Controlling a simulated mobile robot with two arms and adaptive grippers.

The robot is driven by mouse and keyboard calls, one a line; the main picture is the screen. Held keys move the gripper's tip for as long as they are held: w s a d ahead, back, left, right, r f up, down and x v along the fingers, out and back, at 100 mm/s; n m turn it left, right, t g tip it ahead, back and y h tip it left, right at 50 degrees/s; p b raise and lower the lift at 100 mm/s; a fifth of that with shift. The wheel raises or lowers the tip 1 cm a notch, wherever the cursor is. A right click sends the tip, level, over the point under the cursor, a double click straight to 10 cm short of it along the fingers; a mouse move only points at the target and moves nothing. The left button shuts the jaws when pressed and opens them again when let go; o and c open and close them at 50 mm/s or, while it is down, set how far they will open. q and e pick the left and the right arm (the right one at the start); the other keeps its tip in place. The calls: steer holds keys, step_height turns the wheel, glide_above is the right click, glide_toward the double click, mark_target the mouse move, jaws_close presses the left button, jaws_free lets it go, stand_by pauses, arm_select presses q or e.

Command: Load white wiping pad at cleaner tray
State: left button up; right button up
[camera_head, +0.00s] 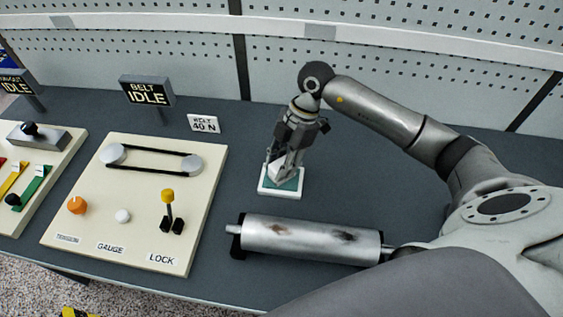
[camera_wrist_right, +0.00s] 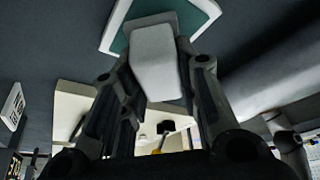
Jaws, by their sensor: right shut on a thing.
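The white wiping pad (camera_wrist_right: 156,66) is between the fingers of my right gripper (camera_wrist_right: 158,80), which is shut on it. In the head view my right gripper (camera_head: 284,172) points down over the cleaner tray (camera_head: 281,194), a white-rimmed tray with a green inside. The pad shows there only as a pale piece at the fingertips, low over the tray's green surface. The tray's rim also shows at the top of the wrist view (camera_wrist_right: 116,28). I cannot tell whether the pad touches the tray. My left gripper is in neither view.
A metal roller (camera_head: 310,241) with dark smudges lies in front of the tray. A cream panel (camera_head: 140,225) with a belt, knobs and a yellow-topped lever stands to the left. Signs (camera_head: 147,91) and a perforated wall are behind. The table right of the tray is clear.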

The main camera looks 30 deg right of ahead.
mark_target(281, 163)
steer(key=shift+f, duration=0.5)
stand_by(0.5)
steer(key=shift+f, duration=0.1)
stand_by(1.2)
step_height(281, 163, up, 7)
steer(key=p, duration=0.6)
stand_by(0.6)
stand_by(0.3)
